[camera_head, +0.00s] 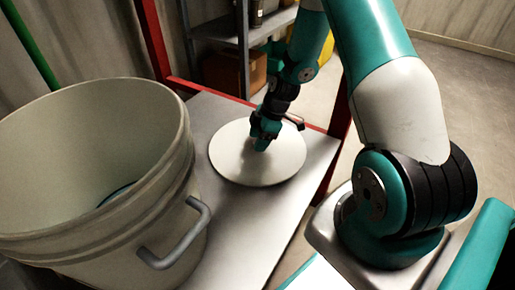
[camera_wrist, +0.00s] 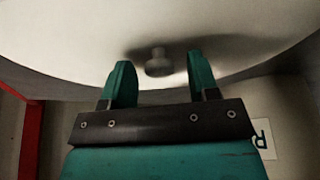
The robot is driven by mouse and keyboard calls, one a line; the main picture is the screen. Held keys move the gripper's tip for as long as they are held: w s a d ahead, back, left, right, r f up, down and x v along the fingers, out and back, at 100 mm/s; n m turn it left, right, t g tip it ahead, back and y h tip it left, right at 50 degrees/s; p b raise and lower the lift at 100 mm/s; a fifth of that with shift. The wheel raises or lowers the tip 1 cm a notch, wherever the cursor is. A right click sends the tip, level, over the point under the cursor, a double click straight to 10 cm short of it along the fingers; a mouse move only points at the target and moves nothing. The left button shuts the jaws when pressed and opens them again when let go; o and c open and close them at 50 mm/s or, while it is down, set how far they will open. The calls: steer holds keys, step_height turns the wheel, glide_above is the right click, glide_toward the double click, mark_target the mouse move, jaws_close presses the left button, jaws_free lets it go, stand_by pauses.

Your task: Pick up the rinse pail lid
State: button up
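The rinse pail lid (camera_head: 232,160) is a pale round disc lying flat on the grey bench top (camera_head: 235,222), to the right of the large pail (camera_head: 70,150). In the wrist view the lid (camera_wrist: 60,40) fills the upper part, with a small round knob (camera_wrist: 158,62) near its middle. My gripper (camera_head: 262,143) is over the lid in the head view and hides the knob there. In the wrist view my gripper (camera_wrist: 160,80) is open, one green finger on each side of the knob, with gaps on both sides. The gripper holds nothing.
The open pail has a grey side handle (camera_head: 178,240) pointing towards the bench. A red frame (camera_head: 155,45) runs behind and beside the bench. A metal shelf (camera_head: 225,30) with a brown box (camera_head: 222,72) stands behind. Bare floor (camera_head: 465,75) lies at the right.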

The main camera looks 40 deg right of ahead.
jaws_close()
steer(key=shift+r, duration=0.1)
